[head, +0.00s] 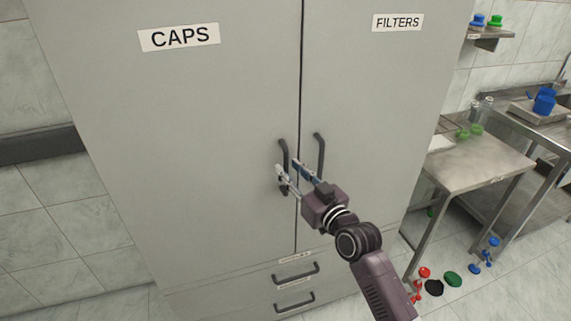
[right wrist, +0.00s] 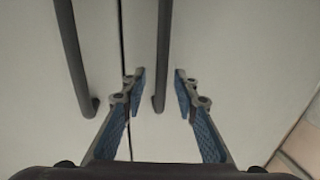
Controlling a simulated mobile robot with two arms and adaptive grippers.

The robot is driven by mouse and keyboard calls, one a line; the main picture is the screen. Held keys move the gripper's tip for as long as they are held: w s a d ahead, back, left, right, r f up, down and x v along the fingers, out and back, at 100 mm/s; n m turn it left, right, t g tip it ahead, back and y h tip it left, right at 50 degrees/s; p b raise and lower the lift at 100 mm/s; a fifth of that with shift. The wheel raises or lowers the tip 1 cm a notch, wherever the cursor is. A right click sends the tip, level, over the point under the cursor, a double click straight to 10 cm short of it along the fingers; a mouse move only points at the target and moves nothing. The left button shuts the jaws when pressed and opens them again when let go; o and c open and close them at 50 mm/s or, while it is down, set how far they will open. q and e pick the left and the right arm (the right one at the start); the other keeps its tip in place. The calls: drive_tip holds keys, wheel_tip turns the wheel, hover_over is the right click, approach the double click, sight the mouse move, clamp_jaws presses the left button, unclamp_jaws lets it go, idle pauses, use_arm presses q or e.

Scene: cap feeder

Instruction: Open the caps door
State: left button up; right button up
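The caps door (head: 190,130) is the left door of a tall grey cabinet, under a "CAPS" label (head: 179,37). It looks closed against the filters door (head: 370,100). The dark caps handle (head: 283,150) stands upright near the seam. My right gripper (head: 286,169) is at this handle, open, with a finger on each side. In the right wrist view, a handle bar (right wrist: 163,60) lies between the spread fingertips (right wrist: 160,76), with gaps on both sides. The left gripper is not in view.
The filters handle (head: 320,155) stands close to the right of my gripper. Two drawer handles (head: 295,273) are below. A steel table (head: 480,165) stands at the right, with coloured items on the floor (head: 452,279). The floor at left looks clear.

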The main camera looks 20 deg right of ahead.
drive_tip(key=shift+w+a+r, duration=0.1)
drive_tip(key=shift+w+a, duration=0.15)
drive_tip(key=shift+w, duration=0.8)
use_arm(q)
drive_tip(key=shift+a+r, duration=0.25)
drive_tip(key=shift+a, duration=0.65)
use_arm(e)
drive_tip(key=shift+a, duration=0.1)
drive_tip(key=c, duration=0.7)
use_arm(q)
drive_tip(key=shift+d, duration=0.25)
use_arm(e)
clamp_jaws()
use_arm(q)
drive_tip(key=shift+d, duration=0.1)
